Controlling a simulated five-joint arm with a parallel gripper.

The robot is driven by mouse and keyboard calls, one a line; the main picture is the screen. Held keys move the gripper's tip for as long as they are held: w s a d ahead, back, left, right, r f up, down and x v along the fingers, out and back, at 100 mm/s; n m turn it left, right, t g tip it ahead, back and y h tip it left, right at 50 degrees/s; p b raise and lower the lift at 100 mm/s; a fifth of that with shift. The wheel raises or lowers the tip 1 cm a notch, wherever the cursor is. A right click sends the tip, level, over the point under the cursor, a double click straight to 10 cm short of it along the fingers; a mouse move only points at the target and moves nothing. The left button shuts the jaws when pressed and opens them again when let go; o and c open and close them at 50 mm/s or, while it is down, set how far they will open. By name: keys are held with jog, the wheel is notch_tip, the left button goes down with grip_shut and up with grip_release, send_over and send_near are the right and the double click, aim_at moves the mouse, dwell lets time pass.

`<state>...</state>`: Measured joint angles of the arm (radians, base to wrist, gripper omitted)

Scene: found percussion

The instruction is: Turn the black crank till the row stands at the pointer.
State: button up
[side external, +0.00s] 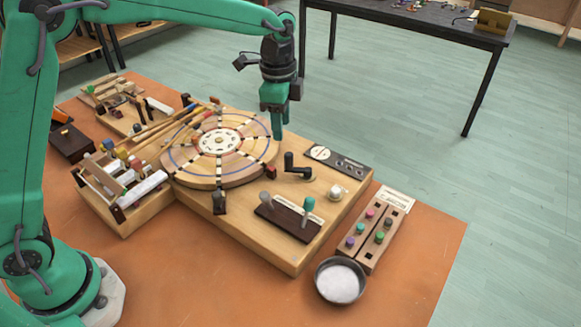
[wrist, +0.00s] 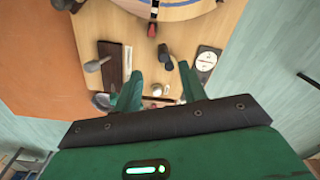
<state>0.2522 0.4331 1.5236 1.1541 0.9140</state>
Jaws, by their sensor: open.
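The black crank (side external: 298,168) stands on the wooden board (side external: 245,215), right of the round disc (side external: 190,182) with its rings and radial rows of pegs. The crank also shows in the wrist view (wrist: 165,56), ahead of the fingers. My gripper (side external: 278,135) is open and empty, above the board behind the crank and apart from it. In the wrist view its two green fingers (wrist: 160,80) are spread. A small red piece (side external: 271,172), perhaps the pointer, sits at the disc's right edge. I cannot tell which row is meant.
A dark plate with two levers (side external: 288,216) lies in front of the crank. A dial panel (side external: 335,160) and a white knob (side external: 337,192) are to its right. A peg block (side external: 372,232) and a bowl (side external: 340,282) stand beyond the board. Wooden instrument boxes (side external: 120,190) crowd the left.

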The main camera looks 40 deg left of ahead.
aim_at(289, 153)
jog(key=shift+w+d+f+m, duration=0.2)
jog(key=shift+w+d+f, duration=0.15)
jog(key=shift+f, duration=0.15)
jog(key=shift+w+d+f+m, duration=0.2)
jog(key=shift+w+d+f, duration=0.1)
jog(key=shift+f, duration=0.15)
jog(key=shift+f, duration=3.9)
grip_shut()
